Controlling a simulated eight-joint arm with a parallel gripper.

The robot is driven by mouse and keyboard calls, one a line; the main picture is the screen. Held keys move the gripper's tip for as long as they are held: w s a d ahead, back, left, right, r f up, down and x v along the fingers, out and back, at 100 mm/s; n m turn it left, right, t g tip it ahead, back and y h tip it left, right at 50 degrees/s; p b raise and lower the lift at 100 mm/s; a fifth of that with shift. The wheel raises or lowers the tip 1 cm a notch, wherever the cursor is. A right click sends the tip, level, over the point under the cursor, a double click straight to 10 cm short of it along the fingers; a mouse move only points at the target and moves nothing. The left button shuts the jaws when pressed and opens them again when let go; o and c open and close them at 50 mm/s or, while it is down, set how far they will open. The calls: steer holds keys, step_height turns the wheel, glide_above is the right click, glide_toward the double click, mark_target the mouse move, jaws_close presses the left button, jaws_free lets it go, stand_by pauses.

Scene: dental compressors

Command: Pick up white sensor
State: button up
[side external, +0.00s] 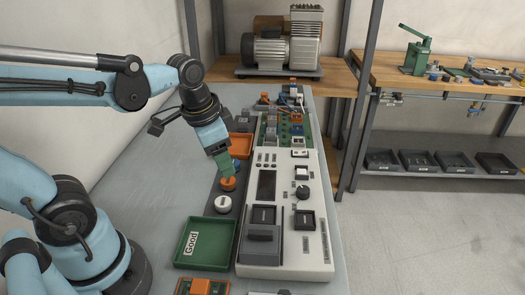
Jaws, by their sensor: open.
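A white round part (223,203) sits just in front of the orange one on a dark strip, apart from the fingers. A white block (302,173) sits on the pale test unit (310,258) to the right. I cannot tell for sure which white part is the sensor.
A green tray labelled "Good" (179,262) lies at the front left. An orange tray (240,153) lies behind the gripper. A green board with several modules (270,130) is at the back. A compressor (283,52) stands on a wooden shelf. The left of the bench is clear.

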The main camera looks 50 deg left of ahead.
mark_target(222, 201)
steer(key=shift+s+a+f+m+g, duration=0.15)
steer(key=shift+f+m+g, duration=0.3)
steer(key=shift+f, duration=1.6)
steer(key=shift+a+f+m+g, duration=0.2)
steer(key=shift+f+m+g, duration=0.25)
steer(key=shift+f, duration=1.65)
steer(key=shift+s+a+f+m+g, duration=0.25)
steer(key=shift+f+g, duration=0.35)
steer(key=shift+f, duration=1.45)
steer(key=shift+w+d, duration=0.1)
steer(key=shift+w, duration=0.05)
steer(key=c, duration=0.8)
steer(key=shift+r, duration=0.15)
